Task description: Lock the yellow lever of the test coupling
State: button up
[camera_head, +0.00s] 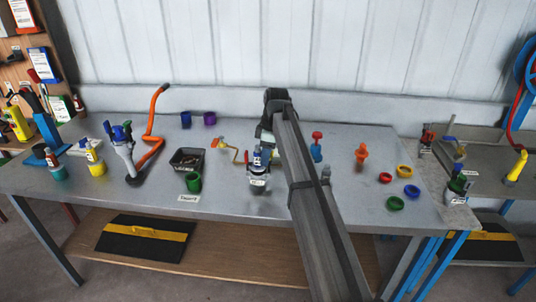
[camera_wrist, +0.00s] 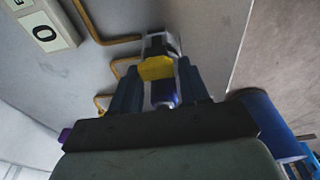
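In the wrist view, a yellow lever-like piece (camera_wrist: 157,68) sits on a pale grey and blue fitting (camera_wrist: 163,93), which I take for the test coupling. My gripper (camera_wrist: 158,82) has its two dark blue fingers on either side of this piece. Whether they press on it or only flank it, I cannot tell. In the head view, my arm reaches over the bench and my gripper (camera_head: 264,138) is low over a small blue and grey fitting (camera_head: 258,168) with a white label. The yellow lever cannot be made out there, and the arm hides some of this area.
A dark tray (camera_head: 187,158) and a green cup (camera_head: 193,183) stand to the left. Red and blue (camera_head: 317,146) and orange (camera_head: 361,156) fittings and several coloured rings stand right. Bent golden rods (camera_wrist: 110,38) show in the wrist view.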

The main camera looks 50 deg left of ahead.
jog(key=shift+o, duration=0.4)
jog(key=shift+w+d, duration=0.15)
jog(key=shift+w, duration=0.05)
jog(key=shift+r, duration=0.1)
jog(key=shift+r, duration=0.25)
notch_tip(320, 180, up, 13)
jog(key=w+d, duration=0.1)
jog(key=shift+w+d, duration=0.2)
